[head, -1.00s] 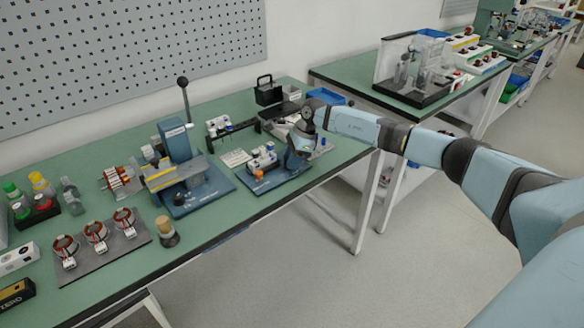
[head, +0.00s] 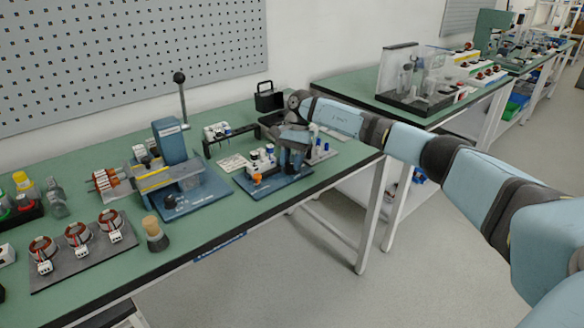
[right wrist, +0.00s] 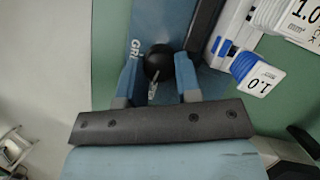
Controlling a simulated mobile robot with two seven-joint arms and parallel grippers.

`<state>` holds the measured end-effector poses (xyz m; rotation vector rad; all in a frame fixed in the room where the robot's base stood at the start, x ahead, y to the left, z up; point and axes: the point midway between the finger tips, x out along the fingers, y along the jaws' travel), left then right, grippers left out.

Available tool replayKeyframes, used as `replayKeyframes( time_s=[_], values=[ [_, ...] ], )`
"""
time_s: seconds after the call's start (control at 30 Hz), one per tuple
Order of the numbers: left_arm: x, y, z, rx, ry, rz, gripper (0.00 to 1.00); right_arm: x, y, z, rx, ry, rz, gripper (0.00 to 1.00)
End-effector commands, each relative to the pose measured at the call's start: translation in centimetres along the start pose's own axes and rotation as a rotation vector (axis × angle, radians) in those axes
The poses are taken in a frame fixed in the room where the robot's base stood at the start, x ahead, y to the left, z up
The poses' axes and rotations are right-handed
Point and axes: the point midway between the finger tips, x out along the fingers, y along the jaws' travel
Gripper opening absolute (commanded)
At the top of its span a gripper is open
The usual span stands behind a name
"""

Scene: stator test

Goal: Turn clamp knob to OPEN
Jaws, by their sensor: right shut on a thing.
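The clamp knob, a dark round knob (right wrist: 158,63), sits over a blue base with white letters (right wrist: 135,45) in the right wrist view. My right gripper (right wrist: 158,78) has a finger on each side of it and is shut on it. In the head view my right gripper (head: 291,154) reaches down at the right part of a small blue-based fixture (head: 290,187), and the knob is hidden there. The fixture carries a white block with blue tops and an orange part (head: 257,177). The knob's OPEN mark cannot be made out. My left gripper is not in view.
Left of the fixture stands a blue press (head: 170,143) with a tall lever. A plate with three copper-wound stators (head: 77,235) and a cork-topped jar (head: 155,235) are further left.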

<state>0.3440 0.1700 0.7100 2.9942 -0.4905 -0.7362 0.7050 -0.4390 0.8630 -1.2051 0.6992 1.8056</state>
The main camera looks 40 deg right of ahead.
Motion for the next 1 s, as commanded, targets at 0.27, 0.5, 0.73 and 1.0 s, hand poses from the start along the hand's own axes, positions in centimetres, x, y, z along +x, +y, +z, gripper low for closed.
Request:
replayKeyframes(
  time_s=[0.27,0.5,0.73,1.0],
  values=[
    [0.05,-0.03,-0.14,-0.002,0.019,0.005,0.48,0.02,-0.12,-0.06,-0.112,0.002,0.046,0.08],
    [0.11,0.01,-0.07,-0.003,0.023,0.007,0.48,-0.02,-0.14,-0.02,-0.148,0.002,0.061,0.08],
    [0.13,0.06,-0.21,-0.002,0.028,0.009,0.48,-0.05,-0.13,0.0,-0.151,0.001,0.063,0.08],
    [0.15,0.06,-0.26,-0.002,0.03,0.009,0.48,-0.04,-0.14,0.0,-0.151,0.001,0.062,0.56]
  ],
)
